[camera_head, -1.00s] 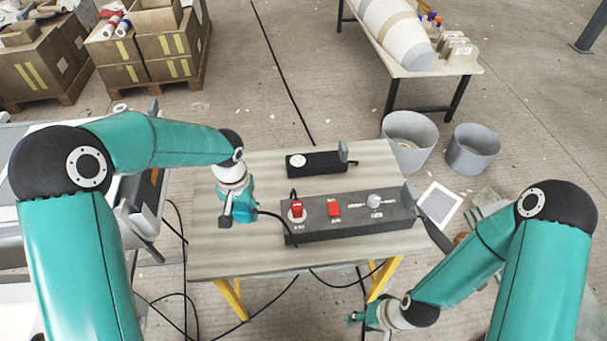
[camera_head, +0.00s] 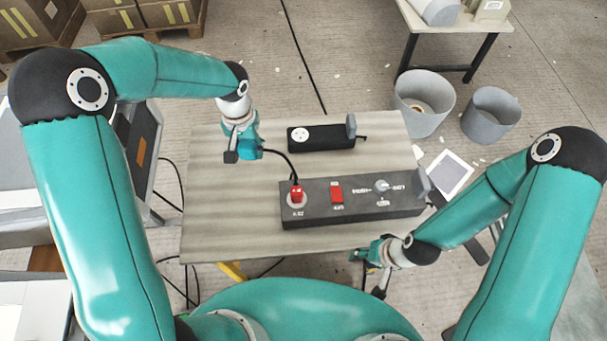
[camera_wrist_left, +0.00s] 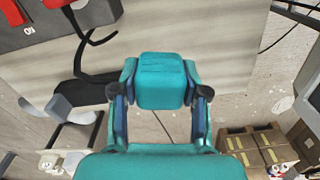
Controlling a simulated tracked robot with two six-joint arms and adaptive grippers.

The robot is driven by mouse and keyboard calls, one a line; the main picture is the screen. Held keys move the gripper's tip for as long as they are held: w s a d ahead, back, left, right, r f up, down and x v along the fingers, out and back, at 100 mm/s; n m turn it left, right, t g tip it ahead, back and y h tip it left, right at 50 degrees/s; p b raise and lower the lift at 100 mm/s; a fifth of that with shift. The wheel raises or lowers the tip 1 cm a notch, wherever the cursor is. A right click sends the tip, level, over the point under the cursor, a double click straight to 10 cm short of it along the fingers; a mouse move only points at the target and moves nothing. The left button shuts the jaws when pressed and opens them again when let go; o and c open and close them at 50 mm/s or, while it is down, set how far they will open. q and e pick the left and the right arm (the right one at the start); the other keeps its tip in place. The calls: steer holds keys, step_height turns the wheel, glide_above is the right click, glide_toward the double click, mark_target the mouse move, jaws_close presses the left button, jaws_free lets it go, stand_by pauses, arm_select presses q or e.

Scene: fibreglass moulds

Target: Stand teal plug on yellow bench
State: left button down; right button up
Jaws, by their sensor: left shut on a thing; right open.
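My left gripper (camera_head: 242,150) is shut on the teal plug (camera_head: 252,147) above the back left part of the yellow bench (camera_head: 215,215), which has a pale top and yellow legs. In the left wrist view the plug is a teal block (camera_wrist_left: 162,82) between the two fingers. A black cable runs from near the plug towards the red plug (camera_head: 297,194) on the dark control box (camera_head: 350,208). I cannot tell the plug's height above the top. My right gripper (camera_head: 370,262) is open and empty at the bench's front right edge.
A small black socket box (camera_head: 320,138) lies at the back of the bench, right of my left gripper. The control box has a red switch (camera_head: 336,193) and a knob (camera_head: 381,186). Bare top lies left of both boxes. Grey bins (camera_head: 424,105) stand beyond the bench.

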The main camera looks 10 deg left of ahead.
arm_select(q)
steer(key=w+a+r+n+b, duration=0.1)
steer(key=w+a+b, duration=0.1)
steer(key=w+a, duration=0.45)
arm_select(e)
steer(key=shift+o, duration=0.2)
steer(key=shift+f, duration=0.85)
arm_select(q)
step_height(320, 180, up, 3)
steer(key=n+b, duration=0.1)
steer(key=n, duration=0.1)
glide_above(216, 151)
step_height(216, 151, down, 20)
steer(key=p, duration=0.3)
steer(key=shift+r+p, duration=0.1)
steer(key=shift+p, duration=0.2)
arm_select(e)
step_height(216, 151, up, 2)
steer(key=shift+r, duration=0.1)
arm_select(q)
steer(key=shift+f, duration=0.2)
steer(key=c, duration=0.6)
jaws_free()
